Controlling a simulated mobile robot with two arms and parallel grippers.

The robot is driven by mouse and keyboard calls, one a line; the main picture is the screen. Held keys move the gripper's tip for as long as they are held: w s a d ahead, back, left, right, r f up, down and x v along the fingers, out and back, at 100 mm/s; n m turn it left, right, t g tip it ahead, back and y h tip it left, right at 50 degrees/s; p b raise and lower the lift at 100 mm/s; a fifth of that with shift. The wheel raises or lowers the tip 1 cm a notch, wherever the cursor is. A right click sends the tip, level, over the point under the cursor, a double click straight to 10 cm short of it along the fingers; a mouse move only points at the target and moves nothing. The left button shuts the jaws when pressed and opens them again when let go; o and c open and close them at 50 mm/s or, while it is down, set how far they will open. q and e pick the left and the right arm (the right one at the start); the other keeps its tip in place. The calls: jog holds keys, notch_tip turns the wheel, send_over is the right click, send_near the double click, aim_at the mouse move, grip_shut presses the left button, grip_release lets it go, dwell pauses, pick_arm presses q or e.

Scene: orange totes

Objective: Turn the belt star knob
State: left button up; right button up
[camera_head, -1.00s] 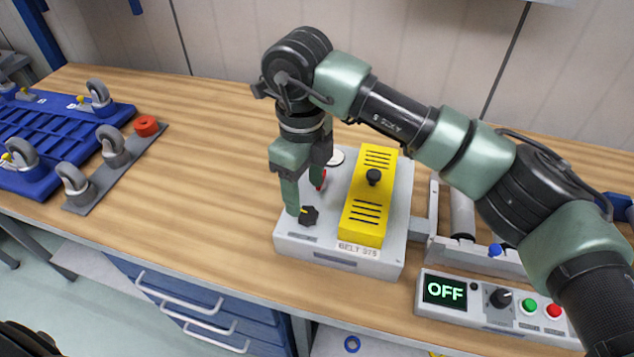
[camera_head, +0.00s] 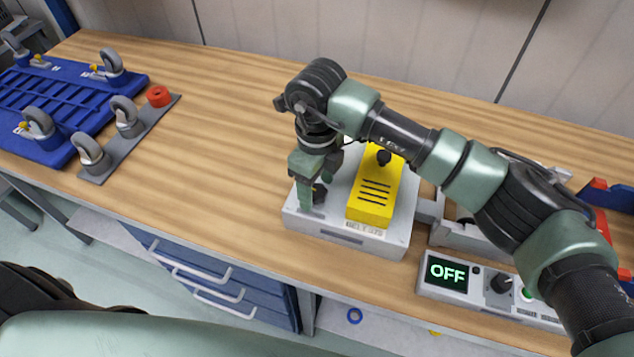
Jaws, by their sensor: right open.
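The belt unit (camera_head: 395,243) is a light grey box on the wooden bench, with a yellow slotted cover (camera_head: 371,209) and a black knob (camera_head: 384,157) on top of that cover. A dark star knob (camera_head: 320,193) is at the unit's left front, partly hidden by my right gripper (camera_head: 313,196). The right gripper points down over that knob, its fingers apart and at either side of it. I cannot tell whether they touch it. My left gripper is out of view.
A control box (camera_head: 445,272) reading OFF stands at the front right, under my right arm. A blue frame with casters (camera_head: 70,95) and a grey strip with a red knob (camera_head: 158,96) lie at the left. The bench between is clear.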

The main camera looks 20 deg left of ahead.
jog(key=c, duration=1.2)
grip_shut()
jog(key=shift+w+f+m+b, duration=0.1)
jog(key=shift+m+b, duration=0.3)
jog(key=shift+b, duration=0.15)
jog(key=m+b, duration=0.2)
jog(key=b, duration=0.1)
jog(key=shift+f+m, duration=0.1)
jog(key=shift+m, duration=0.3)
jog(key=shift+m+b, duration=1.05)
jog(key=shift+m, duration=0.15)
jog(key=shift+r+m+b, duration=0.2)
jog(key=shift+m+b, duration=0.8)
jog(key=shift+m, duration=0.3)
jog(key=shift+r, duration=0.1)
jog(key=o, duration=1.2)
grip_release()
